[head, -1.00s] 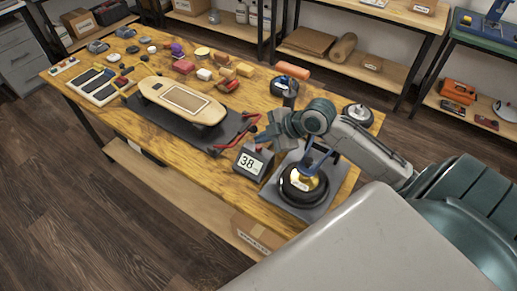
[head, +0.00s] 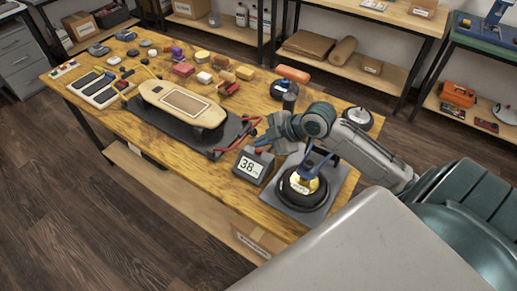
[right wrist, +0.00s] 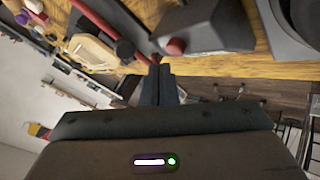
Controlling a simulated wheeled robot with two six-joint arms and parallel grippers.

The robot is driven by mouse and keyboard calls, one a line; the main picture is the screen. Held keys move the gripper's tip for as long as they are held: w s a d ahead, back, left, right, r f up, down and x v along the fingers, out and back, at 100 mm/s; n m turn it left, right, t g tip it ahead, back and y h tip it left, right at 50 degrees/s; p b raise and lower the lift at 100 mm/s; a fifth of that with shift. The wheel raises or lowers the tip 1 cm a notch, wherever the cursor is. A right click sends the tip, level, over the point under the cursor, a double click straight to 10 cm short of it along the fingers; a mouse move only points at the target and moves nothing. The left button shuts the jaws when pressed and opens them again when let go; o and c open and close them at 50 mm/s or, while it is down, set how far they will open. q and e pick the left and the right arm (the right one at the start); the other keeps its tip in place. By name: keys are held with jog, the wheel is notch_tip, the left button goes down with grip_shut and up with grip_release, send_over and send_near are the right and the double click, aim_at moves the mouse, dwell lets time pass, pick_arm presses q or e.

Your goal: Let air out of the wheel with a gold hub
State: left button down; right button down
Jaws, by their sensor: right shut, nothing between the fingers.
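The wheel with the gold hub (head: 305,184) has a black tyre and lies flat on a grey stand at the right end of the bench. A blue part stands over the hub. Left of the stand is a dark box with a display (head: 249,166) reading 38. The box has a red button, clearer in the right wrist view (right wrist: 175,46). My right gripper (head: 262,146) is shut and empty, just above the box. In the right wrist view its fingertips (right wrist: 158,66) are close to the button; I cannot tell whether they touch. My left gripper is not in view.
A skateboard deck (head: 182,101) rests on a dark mat, with red bars at its right end. Another wheel (head: 357,118) and a dark cylinder (head: 290,98) stand behind my right arm. Several small parts crowd the bench's far left. The front edge is mostly clear.

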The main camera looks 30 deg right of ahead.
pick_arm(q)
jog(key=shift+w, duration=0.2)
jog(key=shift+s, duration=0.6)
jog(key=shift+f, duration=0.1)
pick_arm(e)
jog(key=shift+f, duration=0.15)
jog(key=shift+f, duration=0.3)
pick_arm(q)
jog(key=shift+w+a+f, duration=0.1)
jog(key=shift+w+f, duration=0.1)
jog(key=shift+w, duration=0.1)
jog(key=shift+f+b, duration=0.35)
jog(key=shift+b, duration=0.25)
pick_arm(e)
jog(key=shift+f, duration=0.5)
dwell(0.5)
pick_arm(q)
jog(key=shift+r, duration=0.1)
pick_arm(e)
jog(key=shift+r, duration=0.1)
dwell(1.0)
pick_arm(q)
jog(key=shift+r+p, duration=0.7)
jog(key=shift+p, duration=0.05)
pick_arm(e)
jog(key=shift+r, duration=0.85)
